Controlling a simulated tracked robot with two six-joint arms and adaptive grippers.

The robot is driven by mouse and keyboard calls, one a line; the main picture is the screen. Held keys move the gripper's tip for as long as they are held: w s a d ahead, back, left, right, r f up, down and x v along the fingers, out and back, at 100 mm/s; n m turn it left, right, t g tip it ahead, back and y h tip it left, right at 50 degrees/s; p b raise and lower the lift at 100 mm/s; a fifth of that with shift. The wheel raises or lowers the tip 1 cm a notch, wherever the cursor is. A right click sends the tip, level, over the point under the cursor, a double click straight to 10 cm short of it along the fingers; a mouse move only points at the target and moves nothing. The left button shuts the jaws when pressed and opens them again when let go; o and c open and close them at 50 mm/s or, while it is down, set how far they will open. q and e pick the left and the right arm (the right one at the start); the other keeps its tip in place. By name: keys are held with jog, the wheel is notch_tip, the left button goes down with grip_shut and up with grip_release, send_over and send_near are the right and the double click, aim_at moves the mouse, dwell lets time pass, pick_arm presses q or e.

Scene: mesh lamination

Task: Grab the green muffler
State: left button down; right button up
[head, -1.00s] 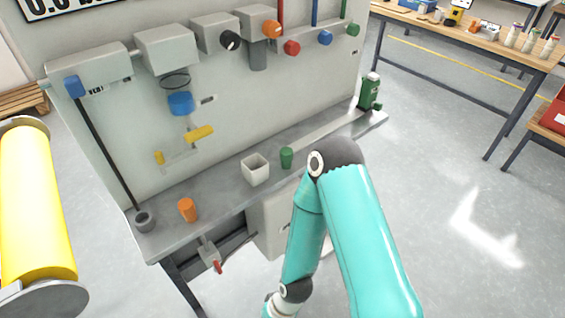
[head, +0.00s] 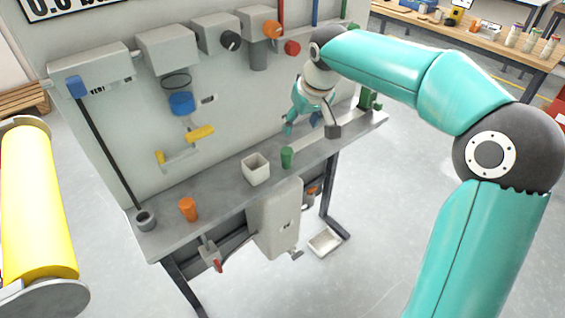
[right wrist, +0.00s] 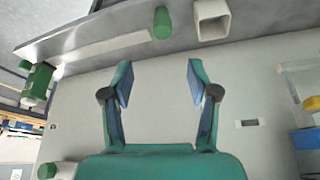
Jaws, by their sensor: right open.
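The green muffler, a small ribbed green cylinder (head: 287,157), stands upright on the grey bench shelf (head: 225,192). It shows at the top of the right wrist view (right wrist: 162,22). My right gripper (head: 302,124) is above the shelf near the panel, behind and slightly right of the muffler in the head view. Its two fingers are spread and empty in the right wrist view (right wrist: 160,75), apart from the muffler. My left gripper is not in view.
A white square cup (head: 256,170) stands just left of the muffler. An orange cylinder (head: 188,209) and a grey cup (head: 145,220) are farther left. Knobs and boxes project from the panel above.

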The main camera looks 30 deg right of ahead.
aim_at(288, 152)
jog(key=x, duration=1.1)
jog(key=shift+w, duration=0.1)
jog(key=shift+p+x, duration=0.85)
jog(key=shift+x, duration=1.85)
jog(key=shift+w+a+r, duration=0.1)
jog(key=shift+w+r, duration=0.05)
jog(key=shift+w, duration=0.05)
grip_shut()
